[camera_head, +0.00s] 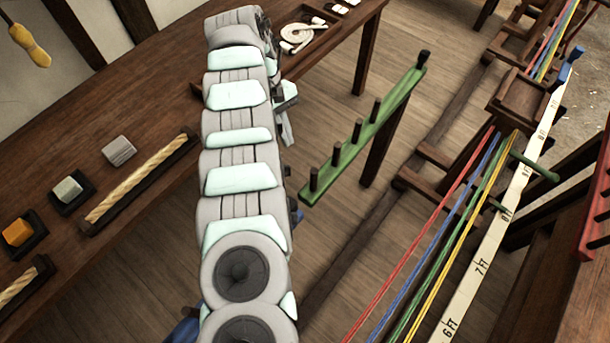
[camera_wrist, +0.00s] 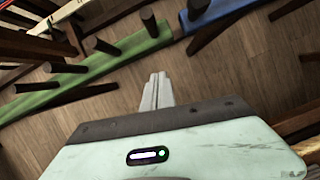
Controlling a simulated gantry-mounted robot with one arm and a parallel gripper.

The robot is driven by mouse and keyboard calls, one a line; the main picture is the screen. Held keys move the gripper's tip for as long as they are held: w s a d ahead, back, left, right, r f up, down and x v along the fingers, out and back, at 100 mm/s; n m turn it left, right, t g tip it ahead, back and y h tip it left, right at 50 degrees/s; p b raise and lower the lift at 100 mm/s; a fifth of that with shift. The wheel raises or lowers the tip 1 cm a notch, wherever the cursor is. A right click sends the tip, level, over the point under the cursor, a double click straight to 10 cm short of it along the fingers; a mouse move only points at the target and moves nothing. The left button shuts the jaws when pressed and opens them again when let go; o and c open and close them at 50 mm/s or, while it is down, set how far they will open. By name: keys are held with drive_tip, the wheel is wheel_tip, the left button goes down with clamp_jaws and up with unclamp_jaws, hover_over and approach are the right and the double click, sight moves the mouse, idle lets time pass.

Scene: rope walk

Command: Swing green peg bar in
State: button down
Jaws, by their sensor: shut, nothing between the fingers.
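The green peg bar (camera_head: 365,139) stands right of my arm in the head view, at an angle over the floor, with several dark upright pegs and a dark knob at its far end. It also crosses the upper left of the wrist view (camera_wrist: 88,69). My gripper (camera_head: 288,134) is partly hidden by my arm in the head view. In the wrist view its fingers (camera_wrist: 157,90) are together and empty, apart from the green bar. A blue peg bar (camera_wrist: 215,18) lies beyond the green bar's end; my arm mostly hides it in the head view.
Red, blue, green and yellow strands (camera_head: 440,235) run along a frame beside a white measuring strip (camera_head: 483,262) at right. A red bar (camera_head: 597,205) stands at the far right. A wooden bench (camera_head: 95,125) with rope pieces fills the left.

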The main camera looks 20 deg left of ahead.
idle(0.4)
drive_tip(key=s+d+f+p, duration=0.3)
drive_tip(key=d+f+p, duration=0.3)
drive_tip(key=f+p, duration=0.3)
drive_tip(key=shift+s+d+p, duration=0.35)
drive_tip(key=shift+s+p, duration=0.05)
drive_tip(key=shift+p, duration=1.65)
drive_tip(key=shift+s+d, duration=0.1)
